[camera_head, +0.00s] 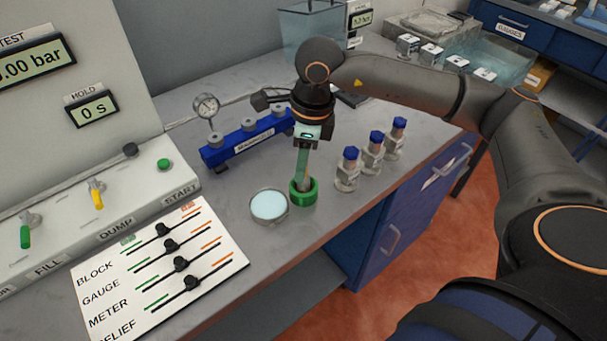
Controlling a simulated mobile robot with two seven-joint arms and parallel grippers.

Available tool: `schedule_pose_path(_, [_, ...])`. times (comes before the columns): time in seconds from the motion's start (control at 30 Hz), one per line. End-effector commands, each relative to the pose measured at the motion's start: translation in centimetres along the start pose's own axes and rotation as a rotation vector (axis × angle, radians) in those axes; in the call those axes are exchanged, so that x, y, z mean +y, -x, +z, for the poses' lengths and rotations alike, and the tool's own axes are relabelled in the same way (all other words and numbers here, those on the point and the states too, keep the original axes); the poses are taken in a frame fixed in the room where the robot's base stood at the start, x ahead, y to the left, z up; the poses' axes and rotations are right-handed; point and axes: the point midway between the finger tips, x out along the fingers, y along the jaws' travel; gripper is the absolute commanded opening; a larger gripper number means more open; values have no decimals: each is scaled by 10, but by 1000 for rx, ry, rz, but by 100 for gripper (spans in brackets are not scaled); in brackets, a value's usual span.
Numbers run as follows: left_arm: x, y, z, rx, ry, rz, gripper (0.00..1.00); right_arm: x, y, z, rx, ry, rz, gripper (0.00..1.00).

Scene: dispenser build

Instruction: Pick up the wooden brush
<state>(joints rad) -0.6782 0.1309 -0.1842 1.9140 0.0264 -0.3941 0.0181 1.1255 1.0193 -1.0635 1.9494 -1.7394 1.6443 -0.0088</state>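My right gripper (305,150) points down over the bench at the picture's centre, its arm coming in from the right. Below its body, a narrow greenish upright strip reaches down to a green ring-shaped holder (303,196). A small brownish part shows inside the holder. I cannot tell whether it belongs to the wooden brush, and no brush can be clearly made out. The finger gap is not visible, so I cannot tell whether the gripper holds anything. My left gripper is not in view.
A round clear dish (268,205) stands just left of the holder. Several blue-capped bottles (347,172) stand close on its right. A blue manifold with a gauge (245,139) is behind left. A slider panel (160,268) lies front left. The bench's front edge is near.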

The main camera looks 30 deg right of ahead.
Motion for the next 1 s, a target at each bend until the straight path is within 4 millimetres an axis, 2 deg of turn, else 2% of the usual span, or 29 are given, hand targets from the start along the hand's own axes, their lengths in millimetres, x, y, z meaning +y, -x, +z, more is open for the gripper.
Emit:
schedule_pose_path(0.03, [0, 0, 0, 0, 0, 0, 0, 0, 0, 0, 0, 0, 0, 27])
schedule_pose_path(0.27, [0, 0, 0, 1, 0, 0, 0, 0, 0, 0, 0, 0, 0, 1])
schedule_pose_path(0.83, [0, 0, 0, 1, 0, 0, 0, 0, 2, 0, -1, 0, -1, 0])
schedule_pose_path(1.0, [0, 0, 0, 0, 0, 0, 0, -1, 12, 2, -3, -1, -3, 0])
